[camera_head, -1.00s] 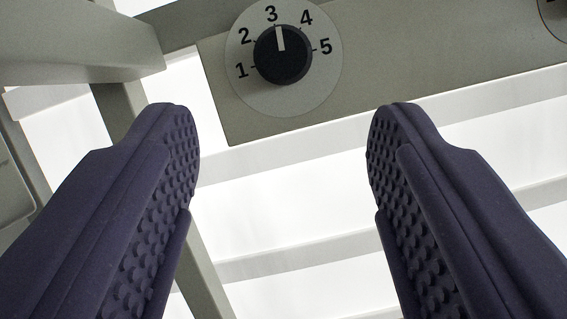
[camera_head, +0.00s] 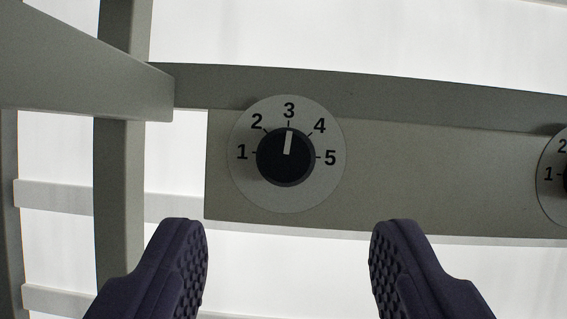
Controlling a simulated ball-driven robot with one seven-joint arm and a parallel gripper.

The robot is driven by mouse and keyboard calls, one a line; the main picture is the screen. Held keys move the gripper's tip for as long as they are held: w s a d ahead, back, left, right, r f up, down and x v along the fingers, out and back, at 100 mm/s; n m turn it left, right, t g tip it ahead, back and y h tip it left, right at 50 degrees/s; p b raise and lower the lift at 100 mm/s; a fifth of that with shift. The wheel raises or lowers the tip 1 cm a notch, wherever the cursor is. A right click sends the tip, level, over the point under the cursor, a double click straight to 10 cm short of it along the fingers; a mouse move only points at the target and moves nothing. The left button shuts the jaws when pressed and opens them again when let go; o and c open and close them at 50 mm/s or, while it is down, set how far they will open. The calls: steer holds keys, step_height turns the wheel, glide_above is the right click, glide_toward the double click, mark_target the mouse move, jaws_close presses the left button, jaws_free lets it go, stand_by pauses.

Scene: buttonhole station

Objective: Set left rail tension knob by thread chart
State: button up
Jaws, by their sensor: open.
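The black tension knob (camera_head: 285,157) sits on a pale round dial (camera_head: 248,185) marked 1 to 5, on the grey-green rail panel. Its white pointer is aimed at 3. My gripper (camera_head: 288,230) is open and empty, with two dark purple, studded fingers set wide apart. The fingertips are below the dial in the picture and apart from the knob. No thread chart is in view.
A second dial (camera_head: 548,190) with a black knob is cut off at the right edge; its pointer cannot be read. Grey frame bars (camera_head: 120,200) stand at the left. Pale bars and bright open gaps lie behind the panel.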

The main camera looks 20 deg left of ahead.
mark_target(283, 166)
steer(key=p+x, duration=0.2)
steer(key=x, duration=0.4)
steer(key=shift+w+a, duration=0.2)
steer(key=shift+w, duration=0.05)
steer(key=c, duration=1)
steer(key=shift+f+m+h+b, duration=0.3)
steer(key=shift+m+h+b, duration=0.3)
steer(key=shift+m+b, duration=0.55)
steer(key=shift+c, duration=0.2)
steer(key=shift+m+h+b, duration=0.3)
steer(key=shift+m+b, duration=0.35)
steer(key=shift+a+r+m+h, duration=0.1)
steer(key=shift+r+m+h, duration=0.2)
steer(key=shift+m, duration=0.3)
steer(key=o, duration=1)
